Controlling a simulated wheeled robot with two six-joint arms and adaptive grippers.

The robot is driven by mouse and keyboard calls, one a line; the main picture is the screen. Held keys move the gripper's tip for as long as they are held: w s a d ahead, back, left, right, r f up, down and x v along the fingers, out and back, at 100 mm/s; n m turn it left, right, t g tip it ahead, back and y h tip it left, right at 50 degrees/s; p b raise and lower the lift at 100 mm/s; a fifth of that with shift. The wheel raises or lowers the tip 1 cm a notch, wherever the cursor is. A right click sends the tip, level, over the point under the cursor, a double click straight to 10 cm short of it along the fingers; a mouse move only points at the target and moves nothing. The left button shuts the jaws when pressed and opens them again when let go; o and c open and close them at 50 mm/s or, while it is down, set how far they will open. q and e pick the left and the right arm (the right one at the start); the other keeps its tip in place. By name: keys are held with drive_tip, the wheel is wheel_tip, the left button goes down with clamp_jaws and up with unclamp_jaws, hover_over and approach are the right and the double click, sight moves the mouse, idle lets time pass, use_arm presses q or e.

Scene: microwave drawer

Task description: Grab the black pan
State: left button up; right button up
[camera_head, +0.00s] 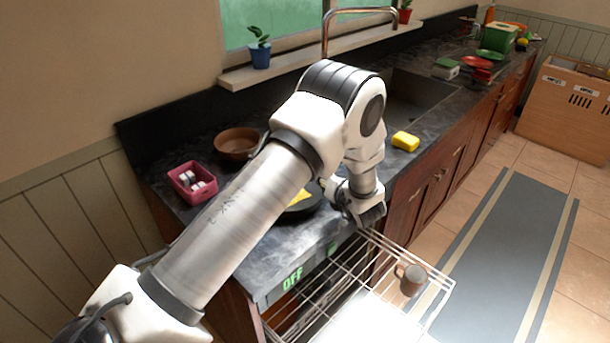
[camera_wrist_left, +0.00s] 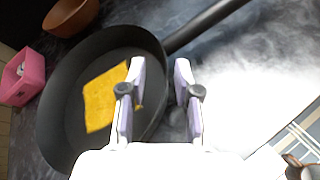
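The black pan (camera_wrist_left: 62,122) lies on the dark counter, with its handle (camera_wrist_left: 212,22) pointing to the upper right in the left wrist view. A yellow cloth or sponge (camera_wrist_left: 100,98) lies in it. In the head view only part of the pan (camera_head: 297,211) shows behind my left arm. My left gripper (camera_wrist_left: 160,78) is open, its fingers apart with nothing between them. It appears over the pan's handle-side rim, short of the handle. In the head view its fingers are hidden by the wrist. My right gripper is in neither view.
A brown bowl (camera_head: 236,143) and a pink container (camera_head: 192,183) stand left of the pan. A yellow sponge (camera_head: 405,141) lies near the sink (camera_head: 410,98). A pulled-out wire rack (camera_head: 345,288) with a mug (camera_head: 411,280) juts out below the counter's front edge.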

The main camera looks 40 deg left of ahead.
use_arm(q)
drive_tip(key=shift+x, duration=1.25)
drive_tip(key=shift+s+d+r, duration=0.15)
drive_tip(key=shift+d, duration=0.1)
drive_tip(key=shift+c, duration=0.7)
drive_tip(key=shift+d, duration=0.1)
clamp_jaws()
drive_tip(key=shift+r, duration=0.1)
